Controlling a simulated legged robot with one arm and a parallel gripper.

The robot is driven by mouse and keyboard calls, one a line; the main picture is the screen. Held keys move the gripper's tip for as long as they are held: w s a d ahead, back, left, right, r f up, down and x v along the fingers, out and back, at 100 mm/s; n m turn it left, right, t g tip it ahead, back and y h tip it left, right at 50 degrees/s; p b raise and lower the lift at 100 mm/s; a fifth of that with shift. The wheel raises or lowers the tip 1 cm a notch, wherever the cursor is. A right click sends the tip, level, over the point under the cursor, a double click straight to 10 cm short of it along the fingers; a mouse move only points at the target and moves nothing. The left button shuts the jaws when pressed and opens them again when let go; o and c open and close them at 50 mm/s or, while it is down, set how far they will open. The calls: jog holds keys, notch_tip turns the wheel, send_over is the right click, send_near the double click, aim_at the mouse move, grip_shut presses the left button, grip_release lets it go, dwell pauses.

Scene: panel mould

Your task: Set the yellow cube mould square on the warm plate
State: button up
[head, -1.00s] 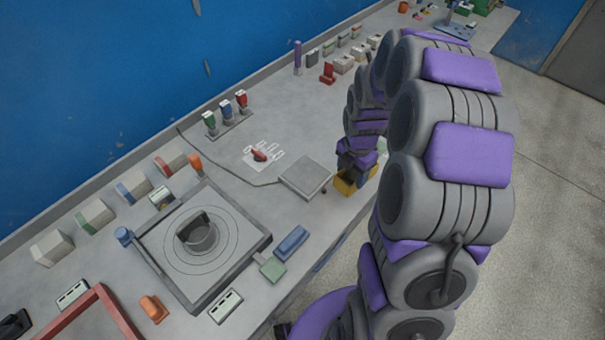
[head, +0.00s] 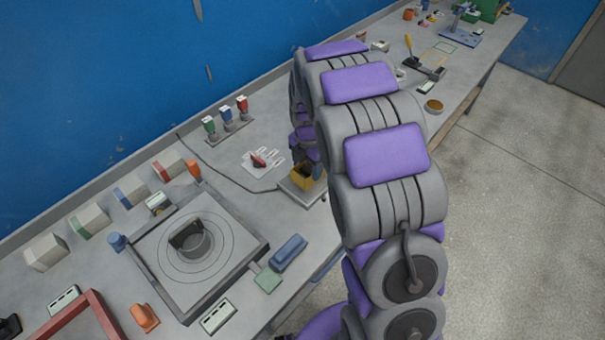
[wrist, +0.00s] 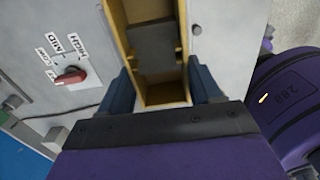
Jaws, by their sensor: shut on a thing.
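The yellow cube mould (head: 302,179) is an open-topped box held at the end of my arm. In the head view it covers much of the warm plate, a flat grey square (head: 287,191). My gripper (wrist: 163,88) is shut on the mould, with a blue finger on each side. In the wrist view the mould (wrist: 165,98) shows yellow walls and a grey inside. Whether its underside touches the plate or hovers just above cannot be told. My arm hides the plate's right part in the head view.
A red dial (head: 258,160) on a white card marked MID and HIGH lies left of the plate; it also shows in the wrist view (wrist: 70,75). A blue block (head: 289,251) and a round-ringed table (head: 200,255) are nearer.

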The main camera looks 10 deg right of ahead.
aim_at(302, 173)
jog(key=shift+w+a, duration=0.15)
jog(key=shift+a, duration=0.05)
jog(key=f, duration=0.1)
jog(key=a+f+b, duration=0.1)
jog(key=a+f, duration=0.1)
jog(key=shift+w+a+f, duration=0.15)
jog(key=shift+a+f, duration=0.1)
jog(key=shift+f, duration=0.05)
jog(key=shift+d, duration=0.5)
jog(key=o, duration=0.9)
jog(key=shift+d, duration=0.35)
jog(key=shift+o, duration=1.4)
jog(key=shift+a, duration=0.65)
notch_tip(302, 173, up, 12)
jog(key=p, duration=0.3)
jog(key=s+r+m, duration=0.2)
jog(key=s+m, duration=0.6)
jog(key=s, duration=0.4)
jog(key=s+r+m+g, duration=0.1)
jog(key=s+r+m, duration=0.2)
jog(key=s+m, duration=0.5)
jog(key=s+r+m, duration=0.2)
jog(key=s+m, duration=0.6)
jog(key=s, duration=0.9)
jog(key=shift+s+d+r+m+g, duration=0.15)
jog(key=shift+d+r+m+g, duration=0.15)
jog(key=shift+r+m+g, duration=0.1)
